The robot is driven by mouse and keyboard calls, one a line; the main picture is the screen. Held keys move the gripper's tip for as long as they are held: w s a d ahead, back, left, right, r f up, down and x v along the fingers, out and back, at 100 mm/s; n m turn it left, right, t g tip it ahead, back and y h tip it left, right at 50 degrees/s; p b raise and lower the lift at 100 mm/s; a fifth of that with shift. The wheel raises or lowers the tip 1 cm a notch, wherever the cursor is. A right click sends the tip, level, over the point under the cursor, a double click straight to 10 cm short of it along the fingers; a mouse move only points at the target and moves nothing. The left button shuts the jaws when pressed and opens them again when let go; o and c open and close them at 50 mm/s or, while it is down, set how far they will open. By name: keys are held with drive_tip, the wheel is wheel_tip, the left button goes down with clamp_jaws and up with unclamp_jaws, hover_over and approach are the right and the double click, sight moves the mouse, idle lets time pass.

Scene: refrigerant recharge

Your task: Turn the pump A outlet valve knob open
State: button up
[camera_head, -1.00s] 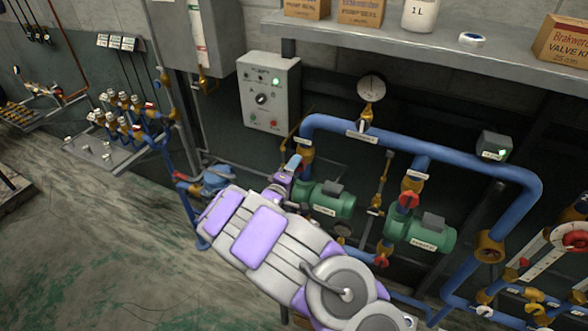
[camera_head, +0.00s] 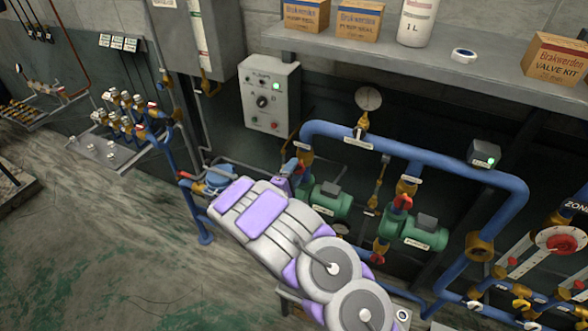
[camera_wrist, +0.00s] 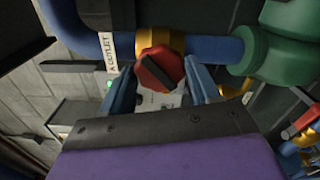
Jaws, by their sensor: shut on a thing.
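The pump A outlet valve knob (camera_wrist: 160,68) is red with a dark slanted bar on its face, beside a label (camera_wrist: 110,55) reading A OUTLET in the wrist view. My gripper (camera_wrist: 158,88) has its two blue fingers on either side of the knob, shut on it. In the head view my gripper (camera_head: 296,166) is at the blue pipe (camera_head: 306,134) above green pump A (camera_head: 328,199). There my arm and gripper hide most of the knob, and the contact is too small to make out.
Pump B (camera_head: 418,232) stands to the right, with its own red valve knob (camera_head: 403,202) above it. A grey control box (camera_head: 270,93) hangs on the wall behind. A shelf (camera_head: 420,62) with boxes runs above the pipes. Open floor (camera_head: 110,240) lies to the left.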

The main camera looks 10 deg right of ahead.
drive_tip(key=shift+s+f+n+p, duration=0.15)
drive_tip(key=shift+f+n+p, duration=0.25)
drive_tip(key=shift+n, duration=0.2)
drive_tip(key=shift+n+p, duration=1.55)
drive_tip(key=shift+n, duration=0.45)
drive_tip(key=n+p, duration=0.1)
drive_tip(key=n, duration=0.1)
drive_tip(key=shift+n+p, duration=0.3)
drive_tip(key=shift+p, duration=0.05)
drive_tip(key=o, duration=1.1)
drive_tip(key=shift+c, duration=0.2)
drive_tip(key=shift+r, duration=0.15)
